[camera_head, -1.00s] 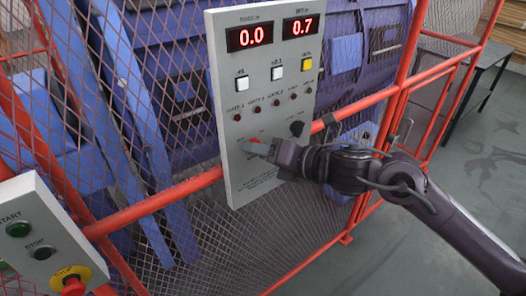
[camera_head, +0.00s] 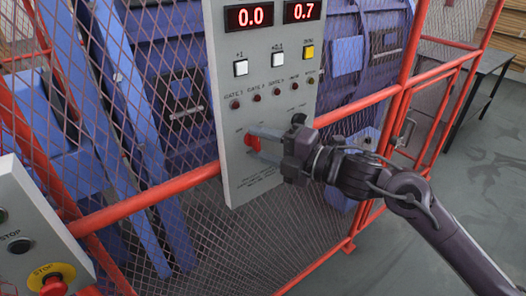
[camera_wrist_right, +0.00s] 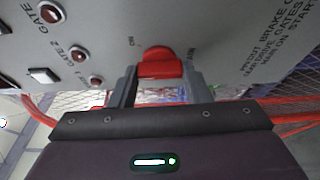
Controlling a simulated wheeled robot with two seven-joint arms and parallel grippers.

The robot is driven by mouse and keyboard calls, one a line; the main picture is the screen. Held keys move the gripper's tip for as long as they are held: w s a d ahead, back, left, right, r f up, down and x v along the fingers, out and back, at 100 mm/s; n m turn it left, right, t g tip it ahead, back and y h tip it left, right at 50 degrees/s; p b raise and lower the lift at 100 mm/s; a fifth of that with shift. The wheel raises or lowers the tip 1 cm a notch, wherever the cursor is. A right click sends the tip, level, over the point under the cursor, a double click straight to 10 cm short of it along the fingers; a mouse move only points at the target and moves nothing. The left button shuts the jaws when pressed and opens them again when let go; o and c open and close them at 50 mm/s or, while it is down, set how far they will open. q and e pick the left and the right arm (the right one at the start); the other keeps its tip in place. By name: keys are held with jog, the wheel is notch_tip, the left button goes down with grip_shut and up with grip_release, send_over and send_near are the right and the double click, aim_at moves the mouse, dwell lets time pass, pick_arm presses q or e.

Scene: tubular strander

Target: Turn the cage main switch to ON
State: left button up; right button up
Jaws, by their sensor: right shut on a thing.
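The cage main switch is a red knob (camera_head: 252,142) low on the left side of the grey control panel (camera_head: 262,100). In the right wrist view the red knob (camera_wrist_right: 160,65) sits between the two fingertips, with small labels on both sides of it. My right gripper (camera_head: 260,145) reaches it from the right, one finger above the knob and one below. It is shut on the knob, its fingers held apart by it. The wrist view shows the same gripper (camera_wrist_right: 160,82) close to the panel face. My left gripper is not in view.
A black knob (camera_head: 298,119) sits just above my right gripper. Push buttons, red lamps and two red displays (camera_head: 275,14) are higher on the panel. Red rails (camera_head: 150,200) and mesh surround the panel. A box with an emergency stop (camera_head: 52,282) is at lower left.

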jog(key=m+b, duration=0.1)
jog(key=m, duration=0.1)
jog(key=m+t+y, duration=0.1)
jog(key=m, duration=0.1)
jog(key=shift+f+m+b, duration=0.2)
jog(key=shift+m+b, duration=0.1)
jog(key=shift+b, duration=0.05)
jog(key=m+t, duration=0.1)
jog(key=m, duration=0.1)
jog(key=m+t, duration=0.1)
jog(key=m, duration=0.2)
jog(key=shift+y, duration=0.4)
jog(key=shift+m+t, duration=0.3)
jog(key=shift+m, duration=0.2)
jog(key=o, duration=1)
jog(key=shift+s+b, duration=0.1)
jog(key=shift+b, duration=0.25)
jog(key=b+v, duration=0.2)
jog(key=v, duration=0.5)
jog(key=shift+s+d, duration=0.2)
jog(key=shift+d, duration=0.1)
